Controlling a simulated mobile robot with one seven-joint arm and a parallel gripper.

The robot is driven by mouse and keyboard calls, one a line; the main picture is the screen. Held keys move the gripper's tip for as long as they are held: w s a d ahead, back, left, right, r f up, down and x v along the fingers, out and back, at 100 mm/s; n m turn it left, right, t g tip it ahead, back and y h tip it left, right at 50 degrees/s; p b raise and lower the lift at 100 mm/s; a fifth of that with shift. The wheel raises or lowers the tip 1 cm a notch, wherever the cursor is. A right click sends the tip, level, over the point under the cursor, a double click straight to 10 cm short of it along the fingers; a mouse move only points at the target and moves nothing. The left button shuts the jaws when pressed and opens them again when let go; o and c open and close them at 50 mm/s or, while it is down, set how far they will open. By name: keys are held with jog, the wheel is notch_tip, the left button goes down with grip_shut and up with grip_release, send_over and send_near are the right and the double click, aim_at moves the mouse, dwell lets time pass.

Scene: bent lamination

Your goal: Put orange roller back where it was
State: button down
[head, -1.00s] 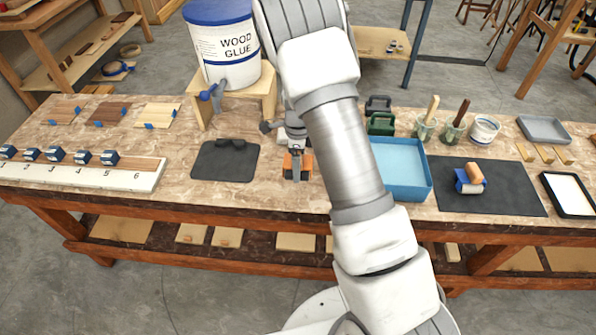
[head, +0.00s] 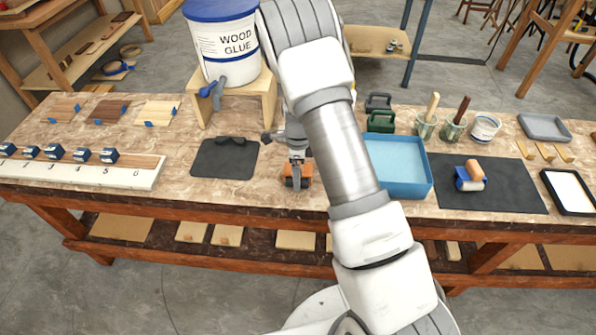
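The orange roller (head: 305,172) is at my gripper (head: 297,176), over the front middle of the bench between the small dark mat and the blue tray. A grey finger crosses the front of the roller, with orange showing on both sides, and the gripper appears shut on it. Whether the roller touches the bench top is hard to tell. A second roller, with a tan-orange cylinder and blue body (head: 470,177), lies on the large dark mat (head: 510,190) at the right.
The small dark mat (head: 222,165) has a dark, lumpy item at its back edge. A blue tray (head: 425,185) stands right of my arm, with green and dark holders (head: 381,121) behind it. A glue bucket (head: 222,45) sits on a wooden stand. A numbered board (head: 80,174) lies left.

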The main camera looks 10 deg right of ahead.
grip_release()
jog(key=shift+w+d+f, duration=0.1)
jog(key=shift+w+f, duration=0.05)
jog(key=shift+f, duration=0.1)
jog(key=shift+w, duration=0.1)
jog(key=shift+r, duration=0.1)
